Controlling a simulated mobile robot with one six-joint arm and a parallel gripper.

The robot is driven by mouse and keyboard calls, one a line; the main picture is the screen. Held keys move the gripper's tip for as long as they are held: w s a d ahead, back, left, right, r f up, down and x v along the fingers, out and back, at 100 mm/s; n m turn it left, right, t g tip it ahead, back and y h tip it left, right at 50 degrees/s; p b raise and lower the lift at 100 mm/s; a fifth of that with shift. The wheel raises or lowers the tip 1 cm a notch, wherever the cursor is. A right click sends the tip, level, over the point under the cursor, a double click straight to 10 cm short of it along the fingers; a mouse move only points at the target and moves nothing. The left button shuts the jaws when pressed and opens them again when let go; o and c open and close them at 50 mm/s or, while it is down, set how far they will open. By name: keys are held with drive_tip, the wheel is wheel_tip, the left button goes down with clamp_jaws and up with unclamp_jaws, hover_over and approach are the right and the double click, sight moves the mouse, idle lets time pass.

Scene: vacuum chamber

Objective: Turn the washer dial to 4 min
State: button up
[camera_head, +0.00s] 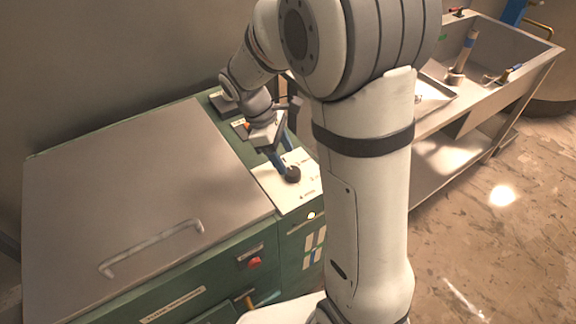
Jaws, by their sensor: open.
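The washer is a green cabinet with a broad grey lid (140,190) and a bar handle. Its dial (292,174) is a small dark knob on a white panel (275,186) with faint markings, right of the lid. The markings are too small to read, so I cannot tell where the dial points. My gripper (285,166) reaches down to the dial from behind, with blue fingers open. The fingertips are at the dial; I cannot tell whether they touch it. My arm covers the right part of the panel.
A red button (254,262) is on the washer's front, and an orange-tipped lever (249,302) is below it. A metal sink bench (490,75) with several tools stands at the upper right. The floor (500,230) at right is clear.

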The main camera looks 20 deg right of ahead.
sight(293, 171)
drive_tip(key=x, duration=0.5)
drive_tip(key=c, duration=0.9)
drive_tip(key=shift+a, duration=0.15)
drive_tip(key=shift+c, duration=0.4)
